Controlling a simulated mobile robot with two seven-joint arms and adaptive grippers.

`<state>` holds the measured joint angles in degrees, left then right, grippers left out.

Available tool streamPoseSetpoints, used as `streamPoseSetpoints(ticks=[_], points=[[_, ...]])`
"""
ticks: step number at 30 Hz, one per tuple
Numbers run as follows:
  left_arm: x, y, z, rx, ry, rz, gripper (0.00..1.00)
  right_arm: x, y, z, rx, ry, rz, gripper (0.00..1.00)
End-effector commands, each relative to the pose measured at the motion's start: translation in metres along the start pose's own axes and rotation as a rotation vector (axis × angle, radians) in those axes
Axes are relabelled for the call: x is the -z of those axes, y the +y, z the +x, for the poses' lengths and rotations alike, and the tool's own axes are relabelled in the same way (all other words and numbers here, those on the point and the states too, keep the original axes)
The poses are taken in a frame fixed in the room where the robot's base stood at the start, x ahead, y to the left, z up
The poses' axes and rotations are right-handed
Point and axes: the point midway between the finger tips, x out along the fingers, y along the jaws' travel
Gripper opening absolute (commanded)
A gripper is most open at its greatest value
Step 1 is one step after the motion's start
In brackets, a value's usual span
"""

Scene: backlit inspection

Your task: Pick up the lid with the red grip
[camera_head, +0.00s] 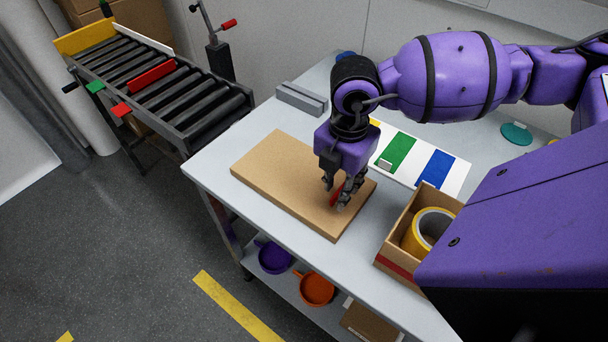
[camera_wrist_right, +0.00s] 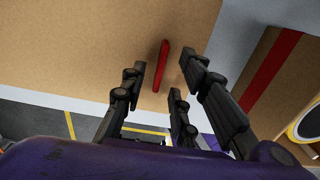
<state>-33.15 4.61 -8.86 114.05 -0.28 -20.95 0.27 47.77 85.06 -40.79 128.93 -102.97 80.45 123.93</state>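The lid is a flat tan rectangular board (camera_head: 281,167) lying on the light grey table, also large in the right wrist view (camera_wrist_right: 95,50). Its narrow upright red grip (camera_wrist_right: 161,66) stands near one end of the board and is partly hidden by fingers in the head view (camera_head: 335,195). My right gripper (camera_head: 339,190) is over that end, pointing down. In the right wrist view my right gripper (camera_wrist_right: 164,72) is open, with black fingers on both sides of the red grip and gaps between. I cannot tell how deep the fingers reach. My left gripper is not in view.
A cardboard box (camera_head: 395,236) with a yellow tape roll (camera_head: 411,236) stands close right of the board. A white card with coloured stripes (camera_head: 456,182) and a grey block (camera_head: 301,98) lie behind. A roller conveyor (camera_head: 160,85) stands left, apart from the table (camera_head: 215,165).

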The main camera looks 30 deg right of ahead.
Motion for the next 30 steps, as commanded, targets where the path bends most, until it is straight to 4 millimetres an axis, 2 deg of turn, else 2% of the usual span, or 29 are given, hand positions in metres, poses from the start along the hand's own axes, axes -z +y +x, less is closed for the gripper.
streamPoseSetpoints(ticks=[4,11,15,18,30], points=[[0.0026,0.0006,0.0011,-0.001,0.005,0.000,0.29,-0.0003,-0.0001,0.0130,0.001,0.000,0.002,0.28],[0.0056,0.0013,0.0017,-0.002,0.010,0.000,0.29,-0.0002,-0.0001,0.0140,0.000,0.000,0.002,0.28],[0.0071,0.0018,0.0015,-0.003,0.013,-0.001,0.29,-0.0002,-0.0001,0.0138,0.000,0.000,0.001,0.10],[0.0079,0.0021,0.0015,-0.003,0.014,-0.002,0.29,-0.0002,-0.0001,0.0137,0.000,0.000,0.001,0.00],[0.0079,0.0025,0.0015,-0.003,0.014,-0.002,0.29,-0.0005,0.0003,0.0116,-0.001,-0.001,0.001,0.00]])
